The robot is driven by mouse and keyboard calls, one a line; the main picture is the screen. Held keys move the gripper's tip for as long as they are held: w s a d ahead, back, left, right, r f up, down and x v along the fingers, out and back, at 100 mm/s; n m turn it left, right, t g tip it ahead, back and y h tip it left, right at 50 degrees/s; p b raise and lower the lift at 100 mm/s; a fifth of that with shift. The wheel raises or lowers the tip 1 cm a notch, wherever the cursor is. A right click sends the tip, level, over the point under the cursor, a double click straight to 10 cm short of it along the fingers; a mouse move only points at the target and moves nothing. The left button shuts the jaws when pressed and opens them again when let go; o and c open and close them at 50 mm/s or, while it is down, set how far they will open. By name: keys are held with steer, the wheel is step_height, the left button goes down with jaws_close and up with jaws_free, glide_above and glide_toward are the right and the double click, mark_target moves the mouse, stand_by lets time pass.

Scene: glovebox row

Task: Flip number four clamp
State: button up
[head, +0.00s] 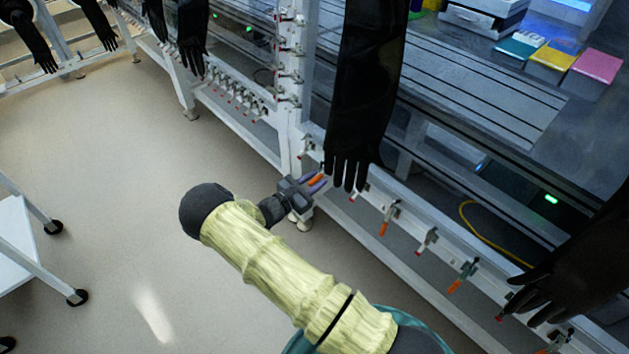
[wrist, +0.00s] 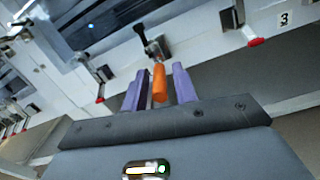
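My gripper (head: 317,181) reaches the rail of the glovebox row in the head view. In the wrist view its two purple fingers (wrist: 158,86) stand apart, one on each side of an orange clamp handle (wrist: 159,84), with a gap showing beside the handle. The handle hangs from a black and metal clamp (wrist: 154,46) on the white rail. A number label "3" (wrist: 284,19) is on the rail to the right, near a red-tipped clamp (wrist: 256,42). No label reading four is legible.
Another red-tipped clamp (wrist: 101,87) is to the left in the wrist view. In the head view, a black glove (head: 352,120) hangs right beside my gripper, and more clamps (head: 385,219) line the rail (head: 400,265). Open floor (head: 130,190) lies to the left.

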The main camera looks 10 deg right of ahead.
jaws_close()
